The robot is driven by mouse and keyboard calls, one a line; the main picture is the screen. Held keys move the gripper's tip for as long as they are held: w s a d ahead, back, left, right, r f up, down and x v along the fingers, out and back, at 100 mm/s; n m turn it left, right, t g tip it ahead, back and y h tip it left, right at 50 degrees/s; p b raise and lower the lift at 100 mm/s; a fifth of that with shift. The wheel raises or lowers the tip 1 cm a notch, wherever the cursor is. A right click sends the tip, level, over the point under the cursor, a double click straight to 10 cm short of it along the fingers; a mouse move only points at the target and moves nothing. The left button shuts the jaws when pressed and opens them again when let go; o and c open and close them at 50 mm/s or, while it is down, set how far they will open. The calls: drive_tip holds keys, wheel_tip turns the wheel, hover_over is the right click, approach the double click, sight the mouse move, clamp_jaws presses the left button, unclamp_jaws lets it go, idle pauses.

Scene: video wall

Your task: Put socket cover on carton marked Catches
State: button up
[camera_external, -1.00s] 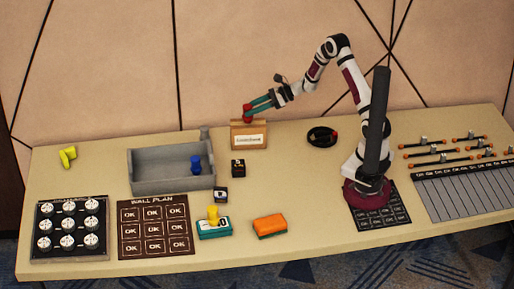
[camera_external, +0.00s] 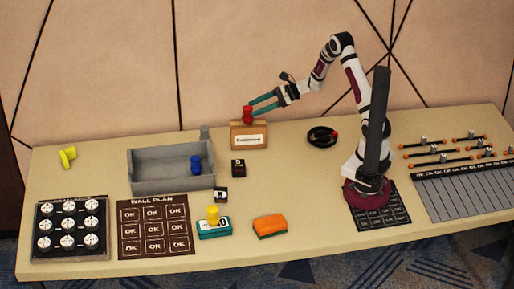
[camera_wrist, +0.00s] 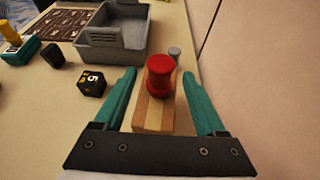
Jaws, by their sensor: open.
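A red spool-shaped piece (camera_external: 247,116), which may be the socket cover, stands upright on a brown carton (camera_external: 235,138) with a white label. I cannot read the label surely. In the wrist view the red piece (camera_wrist: 159,78) stands on the carton's striped top (camera_wrist: 153,118), between my fingers. My gripper (camera_external: 251,107) has its teal fingers open, and their tips are close to the upper part of the red piece. The gripper (camera_wrist: 159,74) holds nothing. A blue piece (camera_external: 196,165) is in the grey tray, and a yellow piece (camera_external: 212,214) stands on a teal carton (camera_external: 214,231).
The grey open tray (camera_external: 150,182) lies left of the brown carton. Small black cubes (camera_external: 238,168) (camera_external: 221,194) and an orange-topped block (camera_external: 269,226) lie in front. A dark coil (camera_external: 322,136) is to the right. The wall rises close behind the carton.

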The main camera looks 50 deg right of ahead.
drive_tip(key=v, duration=1)
drive_tip(key=s+a+r+n+g, duration=0.3)
drive_tip(key=s+a+n+g, duration=0.1)
drive_tip(key=s+a+n, duration=0.25)
drive_tip(key=s+a+r+n+g, duration=0.2)
drive_tip(key=s+a+n+g, duration=0.25)
drive_tip(key=s+a, duration=0.35)
drive_tip(key=s+d+n+g+h, duration=0.1)
drive_tip(key=s+d+n+h, duration=0.2)
drive_tip(key=s+n+h, duration=0.4)
drive_tip(key=s+f+n, duration=0.1)
drive_tip(key=s+n, duration=0.2)
drive_tip(key=s, duration=0.4)
drive_tip(key=shift+h, duration=0.4)
